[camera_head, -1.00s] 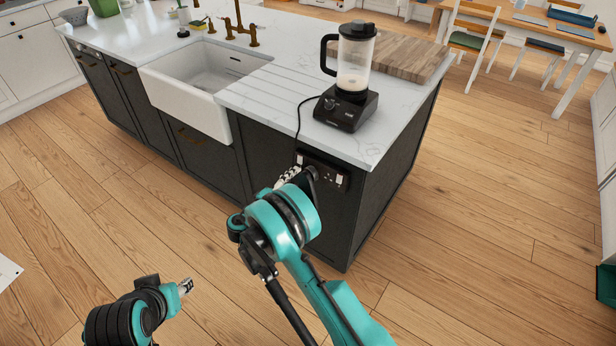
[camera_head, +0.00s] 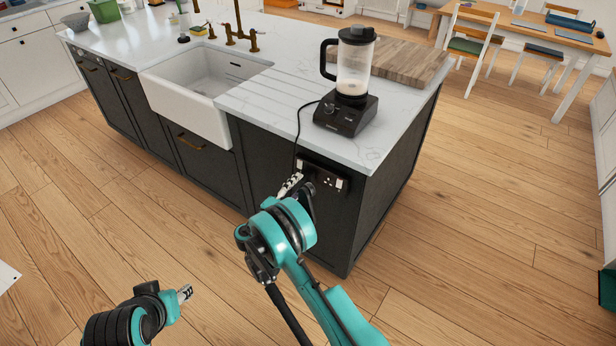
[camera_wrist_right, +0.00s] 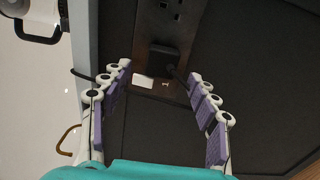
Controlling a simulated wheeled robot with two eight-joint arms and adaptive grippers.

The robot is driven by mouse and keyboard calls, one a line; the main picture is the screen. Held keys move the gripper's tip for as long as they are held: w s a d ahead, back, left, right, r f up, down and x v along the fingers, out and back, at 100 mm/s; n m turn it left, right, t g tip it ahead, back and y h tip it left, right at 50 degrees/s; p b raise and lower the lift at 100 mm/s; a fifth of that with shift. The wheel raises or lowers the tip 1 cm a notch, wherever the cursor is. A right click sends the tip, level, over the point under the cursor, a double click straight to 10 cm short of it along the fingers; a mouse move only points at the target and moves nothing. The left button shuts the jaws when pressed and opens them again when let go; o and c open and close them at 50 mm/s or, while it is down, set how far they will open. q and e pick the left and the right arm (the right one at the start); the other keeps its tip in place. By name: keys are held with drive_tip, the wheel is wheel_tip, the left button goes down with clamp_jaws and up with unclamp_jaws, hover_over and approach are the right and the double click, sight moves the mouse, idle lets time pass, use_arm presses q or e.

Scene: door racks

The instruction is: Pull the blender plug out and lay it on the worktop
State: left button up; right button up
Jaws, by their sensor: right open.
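The black blender plug (camera_wrist_right: 163,60) sits in the socket panel (camera_wrist_right: 172,22) in the right wrist view. Its black cord passes behind my fingers. My right gripper (camera_wrist_right: 160,75) is open, with its two purple-padded fingers apart and the plug ahead between their tips; I see no contact. In the head view my right gripper (camera_head: 291,184) is at the left end of the socket panel (camera_head: 335,181) on the island's end. The plug is hard to make out there. The blender (camera_head: 350,85) stands on the worktop (camera_head: 265,95). My left gripper (camera_head: 185,293) is low at the left, away from the island.
The cord (camera_head: 298,125) runs from the blender over the worktop edge and down to the panel. A wooden board (camera_head: 405,58) lies behind the blender, and a white sink (camera_head: 190,105) is to the left. Bare worktop lies around the blender's front and left.

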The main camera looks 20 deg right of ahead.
sight(306, 179)
drive_tip(key=shift+x, duration=2.55)
drive_tip(key=shift+f, duration=0.15)
clamp_jaws()
drive_tip(key=v, duration=0.6)
idle(0.5)
drive_tip(key=v, duration=0.3)
idle(0.3)
